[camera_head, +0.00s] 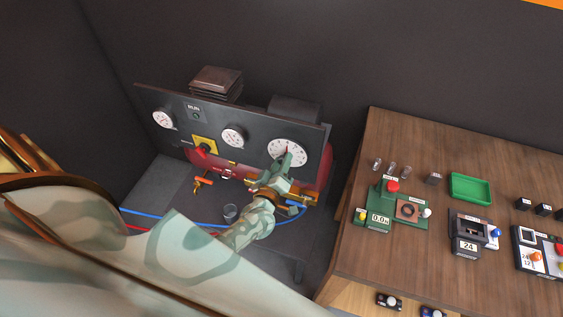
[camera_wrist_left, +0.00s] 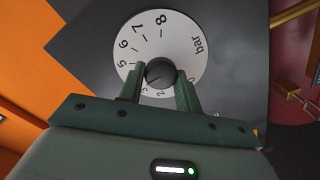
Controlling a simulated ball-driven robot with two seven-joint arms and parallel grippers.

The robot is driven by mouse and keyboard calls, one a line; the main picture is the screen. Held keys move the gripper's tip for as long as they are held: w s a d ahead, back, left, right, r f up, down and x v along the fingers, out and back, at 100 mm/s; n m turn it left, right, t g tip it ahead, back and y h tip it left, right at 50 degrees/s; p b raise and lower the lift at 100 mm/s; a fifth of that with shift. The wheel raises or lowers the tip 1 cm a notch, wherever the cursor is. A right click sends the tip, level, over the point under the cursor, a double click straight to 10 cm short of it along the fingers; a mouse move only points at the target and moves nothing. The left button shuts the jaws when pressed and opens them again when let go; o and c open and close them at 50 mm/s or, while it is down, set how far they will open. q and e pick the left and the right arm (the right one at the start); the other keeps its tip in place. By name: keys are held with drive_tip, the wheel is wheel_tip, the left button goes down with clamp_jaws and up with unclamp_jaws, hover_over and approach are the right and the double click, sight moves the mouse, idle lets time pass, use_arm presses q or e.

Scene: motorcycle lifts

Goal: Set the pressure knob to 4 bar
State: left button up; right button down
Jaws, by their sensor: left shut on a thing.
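The white pressure dial (camera_head: 300,152), marked "bar", is at the right end of the dark panel in the head view. It fills the upper middle of the left wrist view (camera_wrist_left: 190,35), where 5, 6, 7 and 8 read clearly and the lower numbers are partly covered. The dark round pressure knob (camera_wrist_left: 160,71) sits at its centre. My left gripper (camera_wrist_left: 160,82) is shut on the knob, one finger on each side; it also shows in the head view (camera_head: 284,163). I cannot read the knob's setting with certainty. My right gripper is not in view.
The dark panel (camera_head: 180,118) also carries two smaller gauges (camera_head: 163,119) (camera_head: 233,136) and a red knob on a yellow plate (camera_head: 205,147). A red tank is behind it. A wooden table (camera_head: 350,245) with devices stands right.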

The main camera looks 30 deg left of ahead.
use_arm(q)
drive_tip(key=shift+f, duration=0.1)
drive_tip(key=o, duration=1)
drive_tip(key=shift+c, duration=0.2)
drive_tip(key=v, duration=1.6)
drive_tip(key=shift+s, duration=0.25)
